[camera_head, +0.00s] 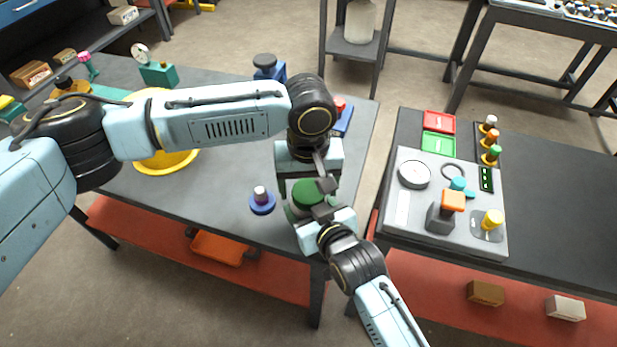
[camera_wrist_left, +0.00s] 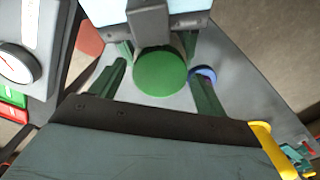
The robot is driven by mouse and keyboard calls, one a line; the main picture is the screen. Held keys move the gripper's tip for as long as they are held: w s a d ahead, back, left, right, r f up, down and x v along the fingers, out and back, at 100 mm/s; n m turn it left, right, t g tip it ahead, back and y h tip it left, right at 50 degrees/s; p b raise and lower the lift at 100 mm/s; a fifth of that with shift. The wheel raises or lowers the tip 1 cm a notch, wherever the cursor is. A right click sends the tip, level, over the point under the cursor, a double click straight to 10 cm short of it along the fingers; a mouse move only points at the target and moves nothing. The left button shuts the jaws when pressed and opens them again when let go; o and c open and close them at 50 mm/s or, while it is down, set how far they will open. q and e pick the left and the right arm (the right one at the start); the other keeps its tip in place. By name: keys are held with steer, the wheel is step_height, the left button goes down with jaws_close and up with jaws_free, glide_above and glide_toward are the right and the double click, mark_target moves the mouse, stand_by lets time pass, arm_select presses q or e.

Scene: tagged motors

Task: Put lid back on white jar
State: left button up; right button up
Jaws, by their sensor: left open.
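A round green lid (camera_head: 308,194) shows at the right end of the grey table, under my left gripper (camera_head: 306,182). It also shows in the left wrist view (camera_wrist_left: 160,72), between the spread fingers of my left gripper (camera_wrist_left: 157,88). The left gripper is open; I cannot tell whether it touches the lid. A pale body, perhaps the white jar, shows only in part beneath the lid, and I cannot tell whether the lid rests on it. My right gripper (camera_head: 323,203) reaches in from the lower right, close against the lid and jar; its grip is hidden.
A blue disc with a pale knob (camera_head: 262,201) lies on the table just left of the jar. A yellow bowl (camera_head: 167,162) stands further left. A grey panel (camera_head: 402,208) with a dial and knobs lies on the right table, across a gap.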

arm_select(q)
steer(key=c, duration=1)
steer(key=shift+m, duration=1.7)
steer(key=o, duration=1.1)
steer(key=shift+r, duration=2.25)
